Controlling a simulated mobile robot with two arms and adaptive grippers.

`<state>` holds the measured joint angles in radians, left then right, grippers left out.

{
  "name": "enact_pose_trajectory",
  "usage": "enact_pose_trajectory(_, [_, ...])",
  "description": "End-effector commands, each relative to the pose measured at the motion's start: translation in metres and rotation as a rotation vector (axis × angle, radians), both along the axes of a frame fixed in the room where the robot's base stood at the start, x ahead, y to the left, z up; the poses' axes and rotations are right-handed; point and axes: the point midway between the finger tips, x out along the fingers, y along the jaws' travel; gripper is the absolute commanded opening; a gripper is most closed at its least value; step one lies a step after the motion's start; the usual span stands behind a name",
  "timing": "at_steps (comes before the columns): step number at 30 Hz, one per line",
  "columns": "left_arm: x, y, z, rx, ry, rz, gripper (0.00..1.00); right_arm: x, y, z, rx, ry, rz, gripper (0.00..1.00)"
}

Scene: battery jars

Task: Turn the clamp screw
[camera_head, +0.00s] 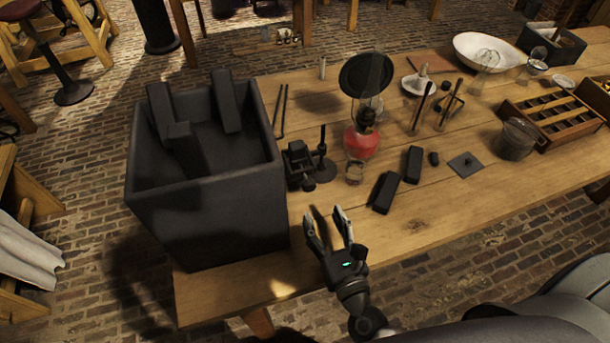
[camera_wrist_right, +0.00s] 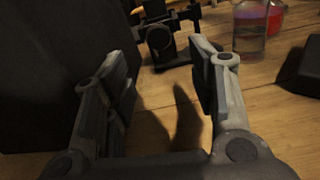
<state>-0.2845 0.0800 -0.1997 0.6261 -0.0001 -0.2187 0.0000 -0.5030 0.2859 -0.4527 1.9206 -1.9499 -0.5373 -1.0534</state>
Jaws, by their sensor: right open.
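A small dark clamp-like device (camera_head: 300,160) stands on the table just right of the big dark box; its screw is too small and dark to make out for certain. In the right wrist view the dark device (camera_wrist_right: 160,38) stands beyond my fingers, at the top, between the fingertips and apart from them. My right gripper (camera_head: 325,220) is open and empty over the table's near edge, in front of the device. Both of its spread fingers (camera_wrist_right: 158,75) show in the wrist view, with bare wood between them. My left gripper is not in view.
The big dark box (camera_head: 220,225) holding dark blocks stands close on the left. A small glass jar (camera_head: 355,171), a red lamp (camera_head: 361,142) and dark blocks (camera_head: 385,192) lie to the right of the device. Wood in front of it is clear.

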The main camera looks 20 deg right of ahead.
Motion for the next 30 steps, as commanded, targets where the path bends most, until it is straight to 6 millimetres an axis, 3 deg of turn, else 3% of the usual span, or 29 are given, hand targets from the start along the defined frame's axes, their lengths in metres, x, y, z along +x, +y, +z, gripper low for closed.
enact_pose_trajectory(12, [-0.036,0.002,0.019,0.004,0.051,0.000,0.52,0.068,0.002,0.003,0.002,-0.001,-0.001,0.52])
enact_pose_trajectory(21, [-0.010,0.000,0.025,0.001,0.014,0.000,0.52,0.100,0.004,0.000,0.001,0.000,0.000,0.52])
enact_pose_trajectory(30, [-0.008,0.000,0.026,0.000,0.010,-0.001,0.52,0.104,0.004,-0.001,0.002,0.001,0.000,0.52])
